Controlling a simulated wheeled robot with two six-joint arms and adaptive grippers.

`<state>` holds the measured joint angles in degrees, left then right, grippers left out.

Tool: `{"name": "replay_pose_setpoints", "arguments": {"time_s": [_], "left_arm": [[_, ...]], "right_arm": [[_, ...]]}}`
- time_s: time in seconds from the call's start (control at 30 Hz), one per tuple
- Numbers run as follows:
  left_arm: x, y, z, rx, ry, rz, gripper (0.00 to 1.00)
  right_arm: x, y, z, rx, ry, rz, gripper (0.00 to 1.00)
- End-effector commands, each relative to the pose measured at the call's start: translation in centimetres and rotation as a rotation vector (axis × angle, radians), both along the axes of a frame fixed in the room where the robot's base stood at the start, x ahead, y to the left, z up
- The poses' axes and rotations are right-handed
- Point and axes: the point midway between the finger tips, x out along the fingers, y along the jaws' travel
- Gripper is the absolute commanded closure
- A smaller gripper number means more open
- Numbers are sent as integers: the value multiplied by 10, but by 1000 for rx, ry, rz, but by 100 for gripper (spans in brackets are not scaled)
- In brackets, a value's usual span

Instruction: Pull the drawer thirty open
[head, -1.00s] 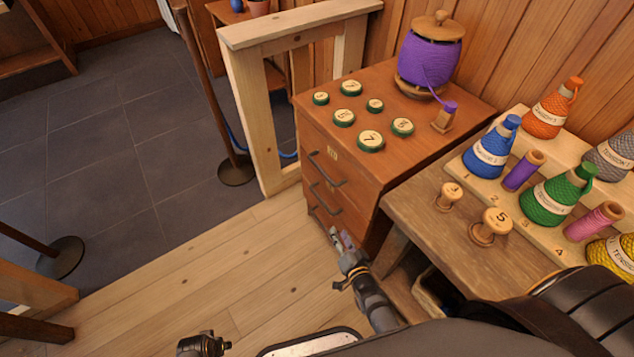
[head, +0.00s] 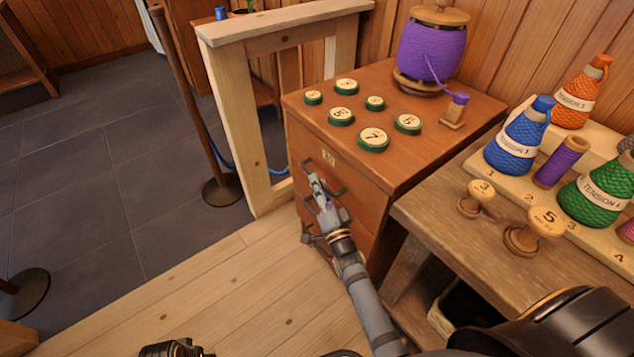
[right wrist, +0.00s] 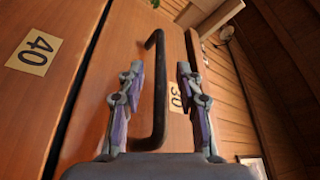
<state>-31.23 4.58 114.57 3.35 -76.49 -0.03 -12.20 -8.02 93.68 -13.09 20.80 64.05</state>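The wooden drawer cabinet (head: 366,191) stands in the middle of the head view. The drawer thirty, its top drawer, is shut and bears a "30" label (right wrist: 174,97). Its dark bar handle (right wrist: 157,88) shows whole in the right wrist view. My right gripper (right wrist: 157,85) is open, with one finger on each side of this handle. I see a gap on both sides of the bar. In the head view the right gripper (head: 317,187) is in front of the drawer and partly hides the handle. A dark part of my left arm shows at the bottom edge; its fingers cannot be made out.
A "40" label (right wrist: 33,52) marks the neighbouring drawer. Numbered green-rimmed discs and a purple thread spool (head: 432,52) stand on the cabinet. A workbench (head: 443,226) with cones and spools is at right. A wooden railing (head: 228,118) stands close at left. The floor in front is clear.

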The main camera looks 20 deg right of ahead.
Motion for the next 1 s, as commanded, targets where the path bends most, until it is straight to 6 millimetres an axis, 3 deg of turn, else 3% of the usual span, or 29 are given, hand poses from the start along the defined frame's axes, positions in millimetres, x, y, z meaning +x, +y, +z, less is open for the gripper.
{"name": "replay_pose_setpoints", "arguments": {"time_s": [0.2,0.47,0.73,1.0], "left_arm": [[0,-3,16,-7,1,-4,60],[-1,-4,18,-6,2,-5,60],[-1,-4,17,-7,1,-4,60],[0,-4,17,-7,1,-4,60]], "right_arm": [[20,0,4,-1,0,0,64],[21,0,4,-1,1,0,64],[21,0,4,-1,1,0,100],[21,0,4,-1,1,0,100]]}}
